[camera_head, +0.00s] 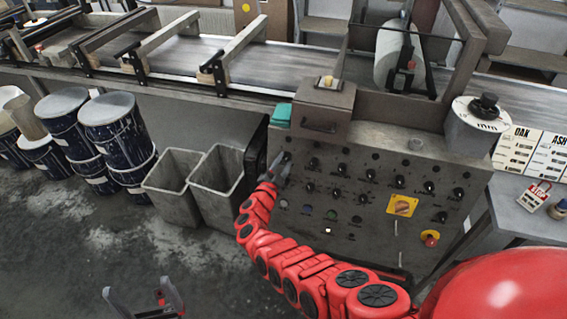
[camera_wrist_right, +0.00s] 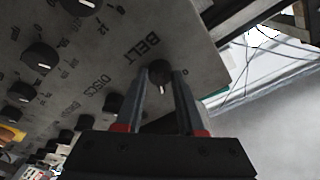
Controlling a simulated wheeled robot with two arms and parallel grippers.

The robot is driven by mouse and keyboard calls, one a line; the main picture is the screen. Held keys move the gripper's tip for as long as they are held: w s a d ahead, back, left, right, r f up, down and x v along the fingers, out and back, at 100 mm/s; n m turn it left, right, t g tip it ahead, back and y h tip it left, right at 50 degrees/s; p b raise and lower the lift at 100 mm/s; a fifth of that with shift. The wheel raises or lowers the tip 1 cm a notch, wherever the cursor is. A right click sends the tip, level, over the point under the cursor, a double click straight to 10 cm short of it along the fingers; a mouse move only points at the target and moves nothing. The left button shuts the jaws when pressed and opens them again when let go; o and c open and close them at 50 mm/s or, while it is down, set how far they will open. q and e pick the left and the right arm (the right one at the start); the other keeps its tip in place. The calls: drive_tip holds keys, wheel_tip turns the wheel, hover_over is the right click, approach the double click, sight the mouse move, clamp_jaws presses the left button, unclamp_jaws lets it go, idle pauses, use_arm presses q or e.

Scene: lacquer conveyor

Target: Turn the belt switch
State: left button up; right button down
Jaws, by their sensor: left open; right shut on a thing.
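The belt switch (camera_wrist_right: 159,70) is a round black knob beside the printed word BELT, near the edge of the grey control panel (camera_head: 370,221). Its white pointer line faces down in the right wrist view. My right gripper (camera_head: 281,168) reaches the panel's upper left corner. In the right wrist view its fingers (camera_wrist_right: 160,80) stand on both sides of the belt switch, shut on it. The fingers hide part of the knob's sides. My left gripper (camera_head: 145,296) is open and empty over the floor at the bottom left, far from the panel.
Several other black knobs, a yellow switch plate (camera_head: 402,206) and a red button (camera_head: 430,238) are on the panel. Two grey bins (camera_head: 215,184) and several dark drums (camera_head: 118,127) stand to its left. The conveyor (camera_head: 270,68) runs behind. Floor at lower left is clear.

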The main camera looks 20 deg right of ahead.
drive_tip(key=c, duration=0.5)
unclamp_jaws()
drive_tip(key=shift+s+a, duration=0.4)
drive_tip(key=shift+s, duration=0.05)
drive_tip(key=v, duration=1.6)
drive_tip(key=shift+s+p, duration=0.15)
drive_tip(key=shift+p, duration=0.25)
